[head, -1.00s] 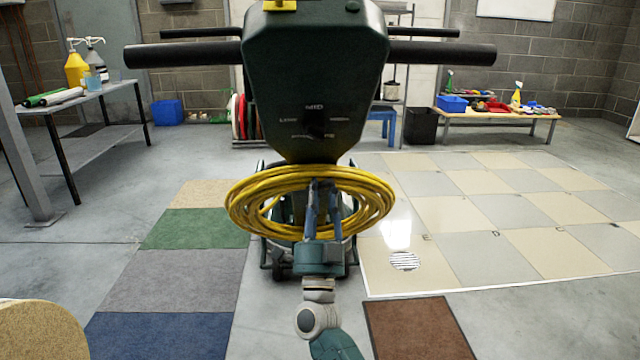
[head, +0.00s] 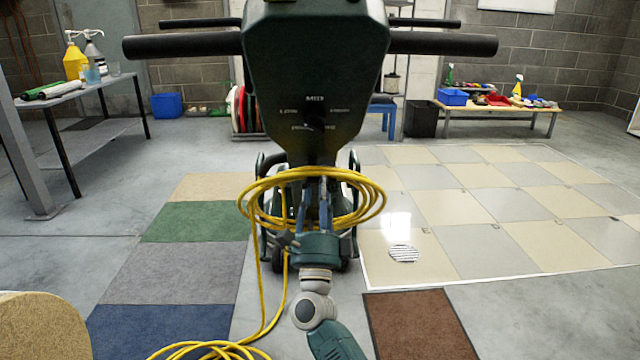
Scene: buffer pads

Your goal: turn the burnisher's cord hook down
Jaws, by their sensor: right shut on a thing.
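The burnisher (head: 315,85) stands upright in front of me, with its dark green head and black handlebars at the top centre of the head view. A yellow cord (head: 255,205) hangs in loops around its column below the head. Part of the cord runs down to a loose pile (head: 205,350) on the floor. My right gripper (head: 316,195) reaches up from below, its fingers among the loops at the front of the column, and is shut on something. The cord hook is hidden or too small to tell there. My left gripper is not in view.
A bench with bottles (head: 85,95) stands at the left, a low table with supplies (head: 490,108) at the back right. Carpet samples (head: 185,255) lie left, checkered tiles (head: 500,215) and a brown mat (head: 420,325) right. A pad edge (head: 40,325) fills the bottom left.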

